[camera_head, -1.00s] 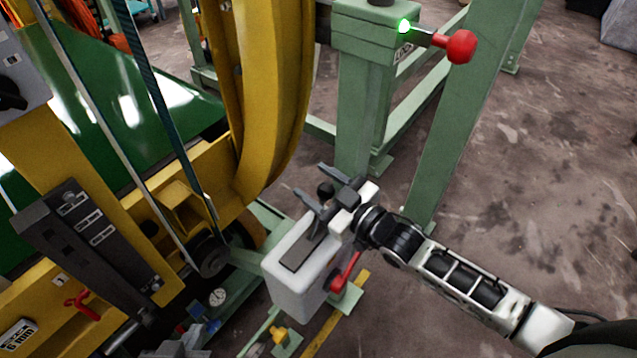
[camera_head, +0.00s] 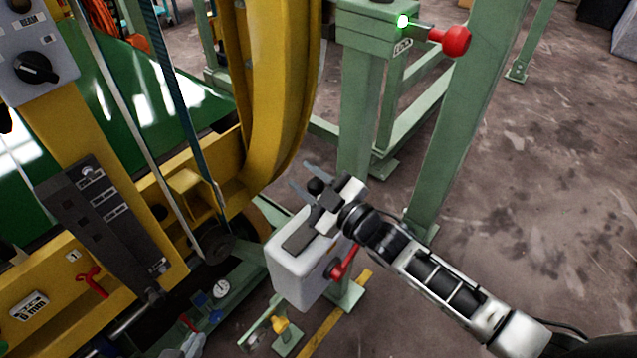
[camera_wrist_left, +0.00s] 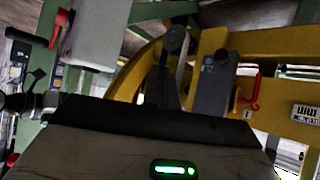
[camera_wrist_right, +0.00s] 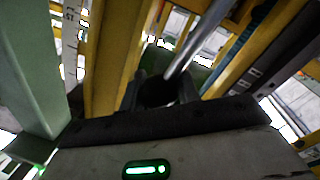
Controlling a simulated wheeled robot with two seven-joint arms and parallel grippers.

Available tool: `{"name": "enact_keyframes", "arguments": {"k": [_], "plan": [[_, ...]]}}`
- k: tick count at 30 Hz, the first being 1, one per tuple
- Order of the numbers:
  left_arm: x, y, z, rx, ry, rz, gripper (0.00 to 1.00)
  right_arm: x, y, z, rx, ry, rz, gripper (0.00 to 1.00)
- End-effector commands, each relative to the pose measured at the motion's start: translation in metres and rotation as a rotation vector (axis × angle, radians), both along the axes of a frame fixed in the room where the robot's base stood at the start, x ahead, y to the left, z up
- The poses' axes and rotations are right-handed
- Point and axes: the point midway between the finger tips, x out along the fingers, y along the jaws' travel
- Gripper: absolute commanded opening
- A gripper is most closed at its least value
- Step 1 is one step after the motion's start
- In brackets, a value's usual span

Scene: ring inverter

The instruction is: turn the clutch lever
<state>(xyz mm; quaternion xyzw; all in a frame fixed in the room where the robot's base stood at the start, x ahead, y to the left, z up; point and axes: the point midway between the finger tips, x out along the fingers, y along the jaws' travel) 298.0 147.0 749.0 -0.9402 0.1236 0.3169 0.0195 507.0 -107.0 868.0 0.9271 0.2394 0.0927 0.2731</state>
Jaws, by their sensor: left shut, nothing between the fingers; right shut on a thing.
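A light grey box (camera_head: 296,278) with a dark slot in its top stands low in the middle of the head view. A lever with a round black knob (camera_head: 317,187) rises above it; I take this as the clutch lever. My right gripper (camera_head: 312,180) comes from the right and is shut around the lever below or at the knob. The right wrist view shows a metal rod (camera_wrist_right: 196,42) running up from between my dark fingers (camera_wrist_right: 158,92). My left gripper (camera_wrist_left: 166,84) is shut and empty in the left wrist view, apart from the grey box (camera_wrist_left: 97,35).
A red handle (camera_head: 347,262) sticks out of the box's right side. A red-knobbed lever (camera_head: 456,40) with a green light is on a green post at upper right. A yellow machine frame (camera_head: 281,90) and a control panel (camera_head: 105,225) stand left. Open floor lies right.

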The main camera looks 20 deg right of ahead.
Motion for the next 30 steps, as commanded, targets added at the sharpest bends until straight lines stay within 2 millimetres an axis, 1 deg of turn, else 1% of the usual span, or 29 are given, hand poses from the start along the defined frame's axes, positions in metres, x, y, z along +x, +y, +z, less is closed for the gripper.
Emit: {"name": "enact_keyframes", "arguments": {"k": [3, 12, 17, 21, 30], "plan": [[0.001, 0.0, 0.0, 0.0, -0.002, -0.001, 0.0, -0.008, 0.014, 0.001, -0.089, -0.067, 0.007, 0.0], [0.003, 0.0, -0.004, 0.0, -0.008, -0.004, 0.0, -0.026, 0.04, -0.005, -0.304, -0.224, 0.01, 0.0], [0.003, -0.001, -0.007, -0.001, -0.009, -0.007, 0.0, -0.033, 0.05, -0.008, -0.395, -0.291, 0.009, 0.0], [0.005, -0.002, -0.005, -0.005, -0.019, -0.009, 0.0, -0.038, 0.055, -0.011, -0.453, -0.334, 0.01, 0.0], [0.003, -0.003, -0.007, -0.013, -0.018, -0.01, 0.0, -0.042, 0.062, -0.014, -0.516, -0.381, 0.01, 0.0]]}}
